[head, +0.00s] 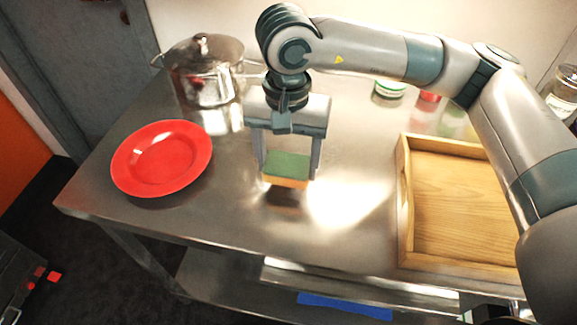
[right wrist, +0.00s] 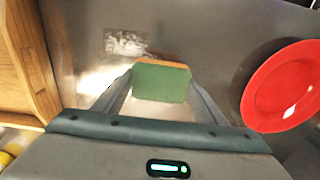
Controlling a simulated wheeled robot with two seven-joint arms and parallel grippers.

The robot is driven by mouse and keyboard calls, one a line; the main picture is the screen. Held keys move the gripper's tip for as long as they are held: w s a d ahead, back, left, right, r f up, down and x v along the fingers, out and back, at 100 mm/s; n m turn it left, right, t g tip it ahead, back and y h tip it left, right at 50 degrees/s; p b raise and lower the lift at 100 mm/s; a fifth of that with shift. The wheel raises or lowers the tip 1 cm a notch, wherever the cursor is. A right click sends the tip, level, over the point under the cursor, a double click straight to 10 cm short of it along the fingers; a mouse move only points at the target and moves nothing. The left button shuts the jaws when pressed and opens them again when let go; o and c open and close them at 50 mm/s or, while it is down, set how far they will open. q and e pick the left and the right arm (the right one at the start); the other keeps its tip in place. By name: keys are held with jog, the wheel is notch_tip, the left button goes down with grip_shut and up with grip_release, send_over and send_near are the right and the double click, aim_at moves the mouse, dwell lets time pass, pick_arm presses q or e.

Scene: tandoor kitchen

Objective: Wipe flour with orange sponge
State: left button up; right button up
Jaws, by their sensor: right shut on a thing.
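The sponge (head: 286,168) has a green top and an orange lower layer. My right gripper (head: 288,172) points down and is shut on it, one finger on each side. In the right wrist view the sponge (right wrist: 161,82) sits between the fingers, green face toward the camera. It is low over the steel table, and I cannot tell whether it touches. A pale speckled patch (right wrist: 125,42), possibly the flour, lies beside the sponge in the right wrist view. In the head view, bright glare makes the flour hard to make out. My left gripper is not in view.
A red plate (head: 162,158) lies to the left on the steel table (head: 240,225). A lidded metal pot (head: 204,72) stands at the back left. A wooden tray (head: 404,215) with raised sides is on the right. Small jars (head: 390,89) stand at the back.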

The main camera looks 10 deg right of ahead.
notch_tip(320, 180, up, 3)
jog(key=shift+a+f, duration=0.15)
jog(key=shift+f, duration=0.05)
jog(key=shift+r+p, duration=0.4)
jog(key=shift+r, duration=0.5)
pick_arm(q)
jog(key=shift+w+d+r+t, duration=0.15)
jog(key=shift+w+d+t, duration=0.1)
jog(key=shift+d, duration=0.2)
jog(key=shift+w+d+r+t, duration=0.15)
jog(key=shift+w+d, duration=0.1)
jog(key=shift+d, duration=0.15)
pick_arm(e)
jog(key=shift+r, duration=0.1)
